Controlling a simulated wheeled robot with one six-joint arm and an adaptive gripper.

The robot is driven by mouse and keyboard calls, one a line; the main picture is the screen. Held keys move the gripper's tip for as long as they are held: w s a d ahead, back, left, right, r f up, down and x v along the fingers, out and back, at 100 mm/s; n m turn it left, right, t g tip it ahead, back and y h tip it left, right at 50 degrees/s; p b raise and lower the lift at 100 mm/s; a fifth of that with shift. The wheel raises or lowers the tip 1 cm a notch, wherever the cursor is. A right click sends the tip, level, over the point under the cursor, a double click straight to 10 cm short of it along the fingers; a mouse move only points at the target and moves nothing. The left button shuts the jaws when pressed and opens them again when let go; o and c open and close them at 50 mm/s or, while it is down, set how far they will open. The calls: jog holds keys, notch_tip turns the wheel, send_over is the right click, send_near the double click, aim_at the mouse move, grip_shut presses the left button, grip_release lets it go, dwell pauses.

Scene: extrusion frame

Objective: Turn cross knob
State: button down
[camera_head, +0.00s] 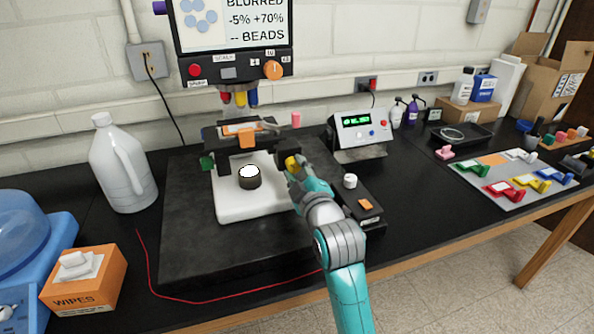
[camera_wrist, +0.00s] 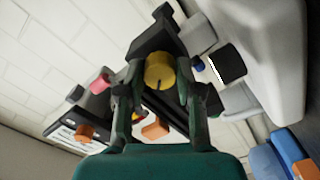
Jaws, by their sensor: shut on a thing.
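A round yellow knob (camera_head: 291,162) sits on the right side of the dark stage assembly, and no label on it can be read. It also shows in the wrist view (camera_wrist: 159,71), face on, with a dark mark on its face. My gripper (camera_head: 295,173) reaches it from the front right. In the wrist view its two dark fingers (camera_wrist: 160,84) stand on either side of the yellow knob, shut on it. The finger contact is partly hidden in the head view by my wrist.
A white base (camera_head: 232,205) with a black, white-topped cylinder (camera_head: 249,176) lies left of my gripper. A black box with a white knob (camera_head: 350,181) stands close on its right. A display panel (camera_head: 235,70) hangs above; a green-lit readout (camera_head: 358,131) stands behind right.

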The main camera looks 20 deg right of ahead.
jog(key=shift+n, duration=0.6)
jog(key=c, duration=0.8)
grip_release()
jog(key=shift+o, duration=0.2)
jog(key=shift+s, duration=0.1)
jog(key=s, duration=1.1)
jog(key=shift+s, duration=0.4)
